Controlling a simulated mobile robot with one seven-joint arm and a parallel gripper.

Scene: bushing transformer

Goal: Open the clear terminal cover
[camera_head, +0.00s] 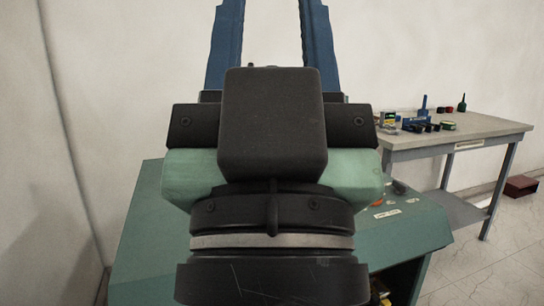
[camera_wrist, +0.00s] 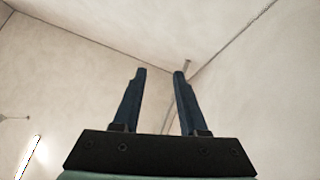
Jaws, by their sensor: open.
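My gripper (camera_head: 272,15) is raised close in front of the head camera, its two blue fingers pointing up and out of the top of the view. In the wrist view my gripper (camera_wrist: 159,72) is open, with a clear gap between the fingers and nothing in it. It faces bare wall and ceiling. I cannot make out the clear terminal cover in either view. My gripper and wrist hide the middle of the head view.
A green worktop or cabinet (camera_head: 415,232) stands beyond my wrist, with a small pale label (camera_head: 387,213) and small parts at its right. A grey table (camera_head: 485,127) with several small items stands at the back right. A dark red box (camera_head: 521,187) is on the floor.

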